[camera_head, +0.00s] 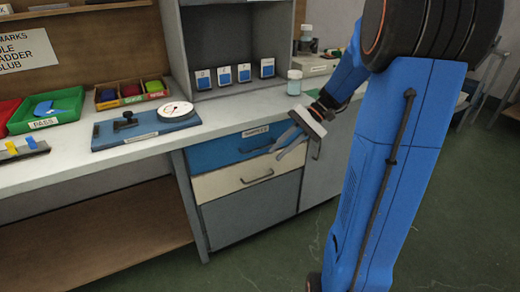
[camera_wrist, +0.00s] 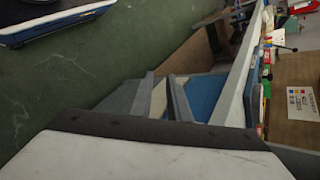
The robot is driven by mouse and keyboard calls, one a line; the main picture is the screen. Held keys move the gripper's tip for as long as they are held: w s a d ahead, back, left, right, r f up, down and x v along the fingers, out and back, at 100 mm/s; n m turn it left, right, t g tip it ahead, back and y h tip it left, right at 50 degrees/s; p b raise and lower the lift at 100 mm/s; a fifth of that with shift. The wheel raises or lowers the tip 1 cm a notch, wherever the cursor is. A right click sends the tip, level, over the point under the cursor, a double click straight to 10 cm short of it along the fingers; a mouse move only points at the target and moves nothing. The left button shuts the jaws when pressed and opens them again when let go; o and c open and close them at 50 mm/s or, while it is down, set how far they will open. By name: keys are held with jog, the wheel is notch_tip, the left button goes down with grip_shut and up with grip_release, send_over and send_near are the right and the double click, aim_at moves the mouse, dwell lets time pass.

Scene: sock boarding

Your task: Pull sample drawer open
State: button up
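My gripper (camera_head: 283,147) is in front of the drawer's right end, by the right end of the handle. Its two grey fingers are apart. In the wrist view my gripper (camera_wrist: 161,76) also shows a gap between the fingers, with nothing clearly held. The blue drawer front (camera_wrist: 206,92) shows beyond them. I cannot tell whether the fingers touch the handle.
The counter (camera_head: 70,166) holds a blue board with a dial (camera_head: 150,130), a green tray (camera_head: 60,108) and a jar (camera_head: 294,83). Green floor (camera_head: 450,210) is open at the right.

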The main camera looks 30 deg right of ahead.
aim_at(263, 148)
jog(key=w+d+f+m+t+y, duration=0.2)
jog(key=w+d, duration=0.2)
jog(key=d, duration=0.3)
jog(key=w+d+f+m+t+y, duration=0.1)
jog(key=w+d+t+y, duration=0.15)
jog(key=d, duration=0.55)
jog(key=shift+g, duration=0.25)
jog(key=x, duration=1.1)
jog(key=w+x, duration=0.1)
jog(key=x, duration=0.5)
jog(key=shift+a, duration=0.25)
grip_shut()
